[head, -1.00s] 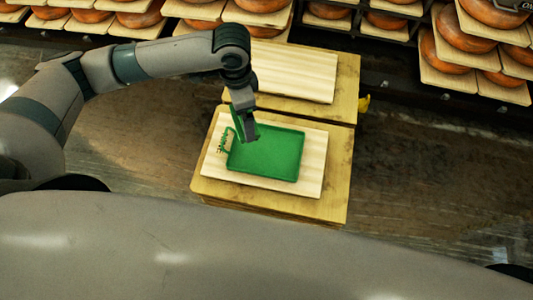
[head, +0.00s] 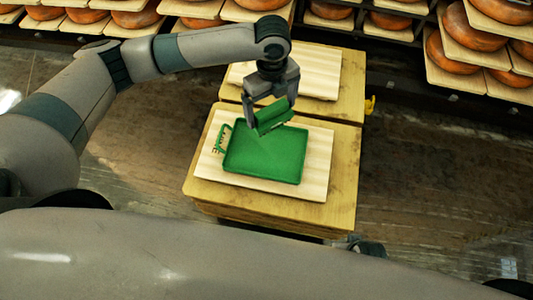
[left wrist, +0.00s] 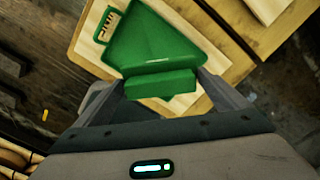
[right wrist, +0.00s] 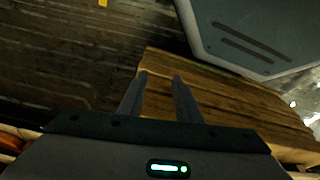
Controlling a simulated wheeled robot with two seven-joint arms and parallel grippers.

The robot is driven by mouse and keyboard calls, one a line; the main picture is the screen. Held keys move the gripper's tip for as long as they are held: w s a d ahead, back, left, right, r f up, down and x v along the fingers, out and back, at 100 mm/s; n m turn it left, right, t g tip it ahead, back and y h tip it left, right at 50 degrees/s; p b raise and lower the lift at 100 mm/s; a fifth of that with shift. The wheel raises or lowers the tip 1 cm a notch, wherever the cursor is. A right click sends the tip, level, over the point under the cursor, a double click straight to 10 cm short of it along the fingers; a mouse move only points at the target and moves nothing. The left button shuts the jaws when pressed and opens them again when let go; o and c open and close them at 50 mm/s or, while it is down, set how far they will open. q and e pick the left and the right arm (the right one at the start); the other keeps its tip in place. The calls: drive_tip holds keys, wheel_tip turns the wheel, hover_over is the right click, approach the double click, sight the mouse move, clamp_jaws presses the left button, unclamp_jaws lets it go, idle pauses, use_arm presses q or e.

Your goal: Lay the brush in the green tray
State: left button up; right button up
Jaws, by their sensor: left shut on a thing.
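The green tray (head: 262,158) lies on a pale board on the near wooden stack, with its looped handle at the left; the left wrist view shows it too (left wrist: 155,40). My left gripper (head: 270,108) is shut on a green block-shaped thing, which I take for the brush (head: 273,119). The brush hangs tilted over the tray's far edge in the head view. In the left wrist view the brush (left wrist: 160,83) sits between both fingers and hides part of the tray. Any bristles cannot be made out. My right gripper (right wrist: 160,78) is open and empty beside the wooden stack.
The pale board (head: 318,155) shows around the tray. A second stack with a bare board (head: 318,68) stands behind. Shelves of cheese wheels (head: 455,48) line the back. The floor (head: 430,180) to the right is clear.

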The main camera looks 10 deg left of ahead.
sight(286, 112)
use_arm(q)
drive_tip(key=w+d+f+m+b, duration=0.1)
drive_tip(key=m, duration=0.1)
drive_tip(key=d+f+m+b, duration=0.1)
drive_tip(key=m+b, duration=0.1)
drive_tip(key=w+d+f+m+b, duration=0.1)
drive_tip(key=f+m, duration=0.1)
drive_tip(key=m, duration=0.1)
drive_tip(key=shift+w+d, duration=0.15)
drive_tip(key=shift+w, duration=0.15)
drive_tip(key=shift+w+d+f+m+b, duration=0.15)
drive_tip(key=shift+m+b, duration=0.15)
drive_tip(key=shift+m, duration=0.2)
drive_tip(key=shift+w+d+f+m+b, duration=0.15)
drive_tip(key=shift+m+b, duration=0.1)
drive_tip(key=shift+m, duration=0.25)
use_arm(e)
wheel_tip(286, 112, up, 8)
drive_tip(key=shift+f+t, duration=0.2)
drive_tip(key=shift+t, duration=0.1)
use_arm(q)
drive_tip(key=shift+s, duration=0.1)
drive_tip(key=s+a+f, duration=0.4)
drive_tip(key=s+f, duration=0.2)
drive_tip(key=s, duration=0.4)
drive_tip(key=shift+s+a+f, duration=0.3)
drive_tip(key=shift+a+f, duration=0.1)
use_arm(e)
drive_tip(key=shift+s+d, duration=0.2)
drive_tip(key=shift+d, duration=0.05)
